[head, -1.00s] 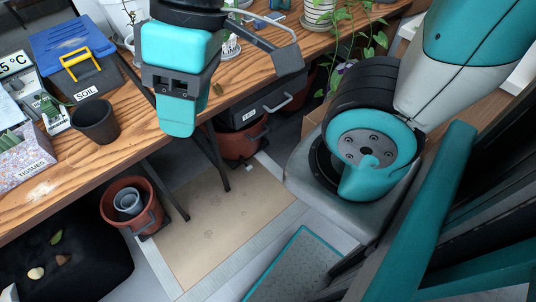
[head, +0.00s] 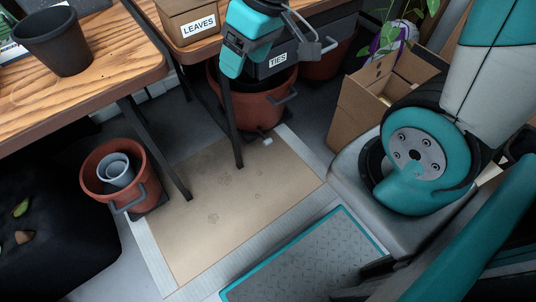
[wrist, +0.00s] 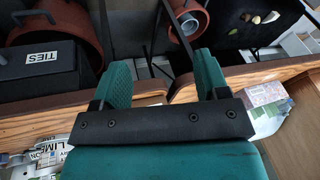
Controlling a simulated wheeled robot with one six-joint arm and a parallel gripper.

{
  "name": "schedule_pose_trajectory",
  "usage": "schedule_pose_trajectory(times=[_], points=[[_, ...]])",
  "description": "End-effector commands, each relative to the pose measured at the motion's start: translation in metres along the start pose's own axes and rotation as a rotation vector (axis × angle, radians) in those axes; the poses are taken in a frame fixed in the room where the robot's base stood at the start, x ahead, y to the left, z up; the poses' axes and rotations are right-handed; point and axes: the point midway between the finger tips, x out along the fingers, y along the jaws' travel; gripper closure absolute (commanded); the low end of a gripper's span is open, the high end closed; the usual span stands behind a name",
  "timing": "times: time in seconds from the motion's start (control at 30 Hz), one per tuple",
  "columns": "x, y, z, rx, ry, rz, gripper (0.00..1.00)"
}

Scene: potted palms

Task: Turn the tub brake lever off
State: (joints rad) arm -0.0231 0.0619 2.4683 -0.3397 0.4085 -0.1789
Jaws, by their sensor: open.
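A terracotta tub (head: 262,112) stands on the floor under the bench, with a black TIES box (head: 276,62) above its rim. A small pale tab (head: 267,140) juts out low at its front; I cannot tell if it is the brake lever or how it is set. A second terracotta tub (head: 94,181) stands at the left on a dark base, with small grey pots inside; no lever is clear on it. My gripper (head: 232,66) is in front of the TIES box in the head view, apparently above the first tub. In the wrist view my gripper (wrist: 163,78) is open and empty.
Wooden bench tops (head: 60,105) and black bench legs (head: 155,150) border the space. A LEAVES box (head: 190,22) is on the bench. An open cardboard box (head: 362,110) stands right of the tub. The tan floor mat (head: 230,215) is clear.

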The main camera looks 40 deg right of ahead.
Motion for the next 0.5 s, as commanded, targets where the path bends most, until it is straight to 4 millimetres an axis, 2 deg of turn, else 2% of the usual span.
schedule_pose_trajectory(times=[0.03, 0.1, 0.2, 0.37, 0.5], points=[[0.049, 0.023, 0.009, 0.021, 0.004, 0.014, 0.32], [0.083, 0.046, 0.013, 0.040, 0.014, 0.032, 0.32], [0.127, 0.077, 0.019, 0.062, 0.028, 0.056, 0.32], [0.189, 0.121, 0.025, 0.075, 0.052, 0.074, 0.32], [0.248, 0.163, 0.026, 0.058, 0.091, 0.058, 0.32]])
